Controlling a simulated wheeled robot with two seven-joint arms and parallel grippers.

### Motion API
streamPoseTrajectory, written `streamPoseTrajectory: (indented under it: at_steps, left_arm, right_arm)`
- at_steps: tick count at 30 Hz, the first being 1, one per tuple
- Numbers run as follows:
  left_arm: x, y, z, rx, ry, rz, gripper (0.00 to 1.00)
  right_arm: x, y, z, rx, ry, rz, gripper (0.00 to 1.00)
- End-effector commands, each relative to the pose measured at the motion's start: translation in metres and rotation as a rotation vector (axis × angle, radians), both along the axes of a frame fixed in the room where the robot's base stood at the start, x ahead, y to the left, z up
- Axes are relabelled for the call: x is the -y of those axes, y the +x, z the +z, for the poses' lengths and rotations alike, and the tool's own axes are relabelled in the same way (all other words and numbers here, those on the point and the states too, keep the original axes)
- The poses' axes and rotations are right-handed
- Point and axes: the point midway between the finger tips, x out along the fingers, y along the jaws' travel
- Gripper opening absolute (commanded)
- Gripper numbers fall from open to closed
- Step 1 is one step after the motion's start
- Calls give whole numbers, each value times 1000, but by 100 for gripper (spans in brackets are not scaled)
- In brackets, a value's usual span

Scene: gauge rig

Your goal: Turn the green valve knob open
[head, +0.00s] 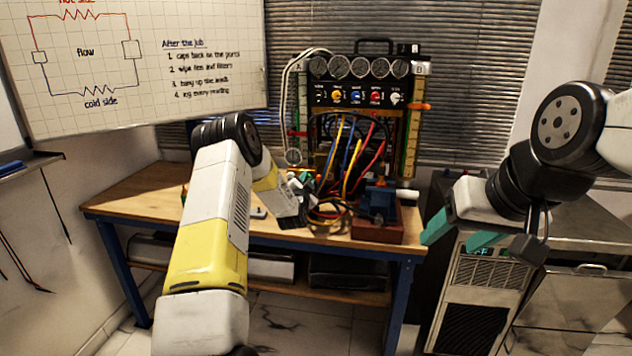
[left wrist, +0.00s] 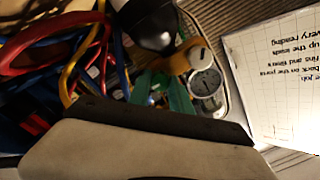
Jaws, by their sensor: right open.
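The gauge rig (head: 360,95) stands on the wooden bench, with a row of round gauges above yellow, blue, red and white knobs. I cannot clearly pick out a green valve knob. My left gripper (head: 306,177) is low at the rig's left side, by the hoses; its teal fingers also show in the left wrist view (left wrist: 165,92). They are beside a small round gauge (left wrist: 205,83) and a brass fitting with a pale cap (left wrist: 198,57). I cannot tell whether they hold anything. My right gripper (head: 456,236) is open and empty, right of the bench.
Coloured hoses (head: 350,160) hang in front of the rig and crowd the left gripper. A blue vise-like device (head: 379,203) sits on a reddish block at the bench's front right. A whiteboard (head: 130,60) hangs at the left. The bench's left part (head: 135,200) is mostly clear.

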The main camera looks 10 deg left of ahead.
Motion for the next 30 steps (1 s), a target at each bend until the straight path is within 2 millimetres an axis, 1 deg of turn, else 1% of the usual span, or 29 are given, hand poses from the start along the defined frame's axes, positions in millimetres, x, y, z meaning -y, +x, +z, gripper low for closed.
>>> streamPoseTrajectory:
  at_steps: [8, 14, 20, 30]
  left_arm:
    - [0, 0, 0, 0, -6, 0, 0]
    - [0, 0, 0, 1, -58, 0, 0]
    - [0, 0, 0, 1, -184, -1, 0]
    - [0, 0, 0, 5, -499, 0, 0]
  right_arm:
    - [0, 0, 0, 0, 0, 0, 61]
    - [0, 0, 0, 0, 0, 0, 61]
    - [0, 0, 0, 0, 0, 0, 61]
    - [0, 0, 0, 0, 0, 0, 61]
